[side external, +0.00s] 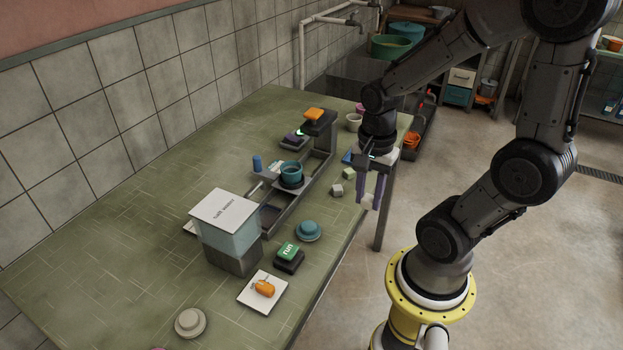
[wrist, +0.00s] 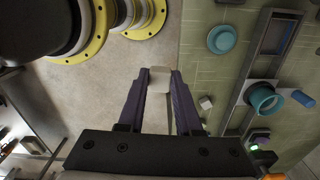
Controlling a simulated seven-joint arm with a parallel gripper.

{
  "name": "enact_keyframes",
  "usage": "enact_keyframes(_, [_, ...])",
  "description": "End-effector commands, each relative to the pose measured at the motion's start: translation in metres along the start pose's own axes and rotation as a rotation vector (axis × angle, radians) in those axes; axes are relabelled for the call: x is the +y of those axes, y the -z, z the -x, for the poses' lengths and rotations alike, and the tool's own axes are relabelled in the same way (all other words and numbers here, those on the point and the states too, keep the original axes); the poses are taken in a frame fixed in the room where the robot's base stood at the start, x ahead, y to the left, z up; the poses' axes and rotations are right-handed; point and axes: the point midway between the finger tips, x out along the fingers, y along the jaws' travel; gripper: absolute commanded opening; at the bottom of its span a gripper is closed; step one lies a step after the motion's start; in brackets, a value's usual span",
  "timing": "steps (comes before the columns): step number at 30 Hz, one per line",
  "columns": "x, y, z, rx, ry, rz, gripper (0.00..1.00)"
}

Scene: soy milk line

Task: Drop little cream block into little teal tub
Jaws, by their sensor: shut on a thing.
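My gripper (side external: 368,202) has purple fingers pointing down and hangs by the table's right edge. In the wrist view, my gripper (wrist: 160,80) is shut on a little cream block (wrist: 160,74) held between the fingertips. In the side view the held block is mostly hidden by the fingers. The little teal tub (side external: 291,180) stands upright on the grey rail fixture, to the left of my gripper and apart from it. In the wrist view the teal tub (wrist: 264,104) is at the right, with its open mouth visible.
A pale block (side external: 337,190) and a pale green block (side external: 349,173) lie on the green table (side external: 130,240). A blue lidded dish (side external: 308,231), a green "run" button (side external: 288,252), a clear-walled box (side external: 228,238) and an orange item (side external: 264,288) stand nearer the front.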

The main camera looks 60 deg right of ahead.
Motion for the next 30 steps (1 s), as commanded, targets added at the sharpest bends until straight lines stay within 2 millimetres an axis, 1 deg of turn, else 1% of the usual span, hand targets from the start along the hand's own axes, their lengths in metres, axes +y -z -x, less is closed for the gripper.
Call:
enact_keyframes(2, [-0.01,0.004,0.007,0.002,0.006,-0.003,0.0])
enact_keyframes(5, [-0.032,0.011,0.02,0.002,0.005,-0.007,0.0])
enact_keyframes(8, [-0.063,0.022,0.034,0.001,0.003,-0.009,0.0])
enact_keyframes(9, [-0.077,0.026,0.039,0.002,0.004,-0.01,0.0])
enact_keyframes(14, [-0.133,0.043,0.053,0.0,0.0,-0.011,0.0])
enact_keyframes(15, [-0.147,0.048,0.055,0.0,0.001,-0.011,0.0])
enact_keyframes(17, [-0.168,0.054,0.056,0.0,-0.001,-0.01,0.0])
enact_keyframes(18, [-0.182,0.058,0.056,0.0,0.0,-0.01,0.0])
enact_keyframes(21, [-0.211,0.065,0.052,0.0,0.0,-0.007,0.0])
enact_keyframes(24, [-0.234,0.07,0.044,0.0,-0.001,-0.004,0.0])
enact_keyframes(27, [-0.248,0.073,0.034,0.0,-0.001,0.0,0.0])
enact_keyframes(30, [-0.251,0.073,0.022,0.0,-0.001,0.003,0.0])
